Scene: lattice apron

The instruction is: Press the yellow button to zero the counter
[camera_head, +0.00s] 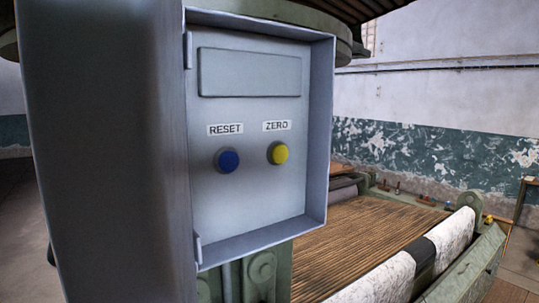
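The yellow button (279,153) sits on the front panel of a grey control box (262,210), right of the panel's middle, under a label reading ZERO (276,125). A blue button (228,160) is to its left, under a label reading RESET (225,129). A blank grey display (249,73) is above both labels. The box's hinged door (110,150) stands open on the left and leaves both buttons uncovered. Neither of my grippers is in view.
The open door fills much of the left side. The box's raised rim (320,130) surrounds the panel. Behind it at right is a green machine frame (478,262) with a slatted wooden apron (360,232) and pale cloth (452,236).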

